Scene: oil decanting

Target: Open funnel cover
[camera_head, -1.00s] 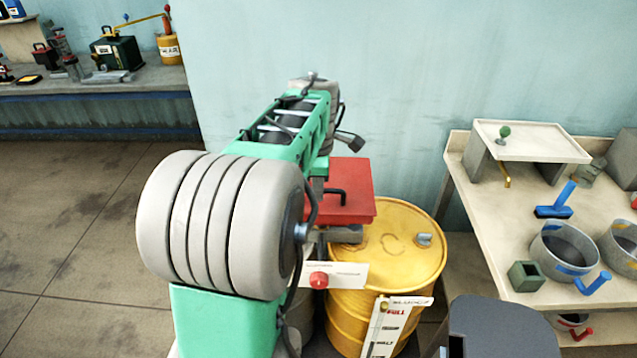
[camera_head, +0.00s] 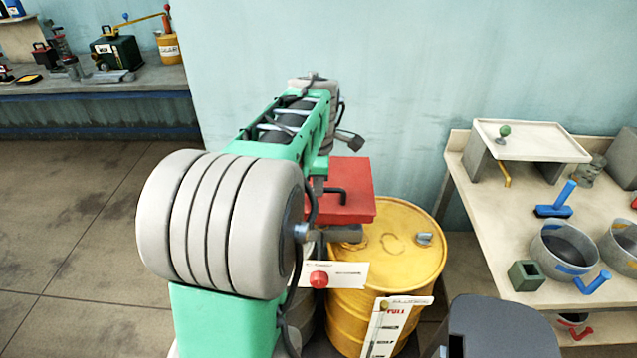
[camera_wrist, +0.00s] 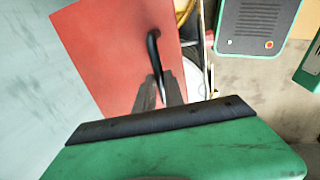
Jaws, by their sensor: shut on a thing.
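The red funnel cover (camera_head: 348,191) lies flat beside and partly above the yellow drum, with a black bar handle (camera_head: 337,193) on top. In the wrist view the red cover (camera_wrist: 120,50) fills the upper middle, and its black handle (camera_wrist: 155,50) runs down to my gripper (camera_wrist: 162,88). The gripper's two dark fingers are closed at the handle's lower end. In the head view my own arm hides the gripper and the left part of the cover. The funnel under the cover is mostly hidden.
The yellow drum (camera_head: 415,262) stands right of the cover, with a level gauge card (camera_head: 393,325) in front. A small panel with a red knob (camera_head: 319,279) is near. A right-hand workbench (camera_head: 475,235) holds pots and a brush. The wall (camera_head: 400,70) is close behind.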

